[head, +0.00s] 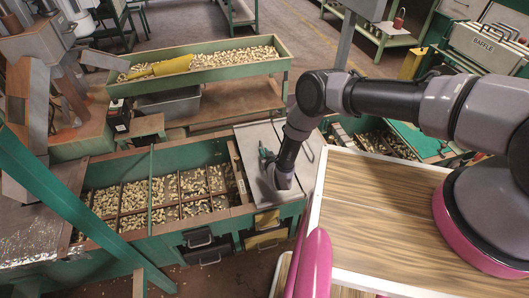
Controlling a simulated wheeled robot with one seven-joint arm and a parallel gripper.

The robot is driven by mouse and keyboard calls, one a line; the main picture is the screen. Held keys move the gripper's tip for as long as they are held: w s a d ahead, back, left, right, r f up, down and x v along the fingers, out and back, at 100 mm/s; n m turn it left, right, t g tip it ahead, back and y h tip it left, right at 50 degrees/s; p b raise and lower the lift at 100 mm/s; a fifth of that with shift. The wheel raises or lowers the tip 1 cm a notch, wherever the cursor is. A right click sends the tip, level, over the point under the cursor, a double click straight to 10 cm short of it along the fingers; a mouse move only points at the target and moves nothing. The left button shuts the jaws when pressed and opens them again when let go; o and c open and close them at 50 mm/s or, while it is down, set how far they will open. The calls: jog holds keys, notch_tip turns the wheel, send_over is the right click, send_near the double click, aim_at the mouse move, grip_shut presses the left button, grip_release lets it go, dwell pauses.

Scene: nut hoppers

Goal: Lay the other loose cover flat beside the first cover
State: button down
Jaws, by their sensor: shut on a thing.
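Flat grey metal covers lie at the right end of the green nut bin bench. One broad grey cover (249,143) shows left of my forearm; another strip of grey plate (314,142) shows right of it. I cannot tell from here whether these are fully separate sheets. My gripper (265,155) is low over the left grey cover, beside my bent wrist, and is shut on what seems to be that cover's edge or handle. The fingertips are small and the grip itself is partly hidden by my wrist.
The bench's open compartments (134,195) hold many pale nuts. A green trough of nuts (236,58) with a yellow scoop (174,66) stands behind. A striped wooden top (375,205) lies at right. Drawers (200,240) are below the bench front. A green beam (75,205) crosses the left foreground.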

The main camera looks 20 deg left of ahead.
jog(key=shift+f, duration=0.3)
jog(key=c, duration=0.8)
grip_release()
jog(key=shift+c, duration=0.2)
jog(key=shift+f, duration=0.1)
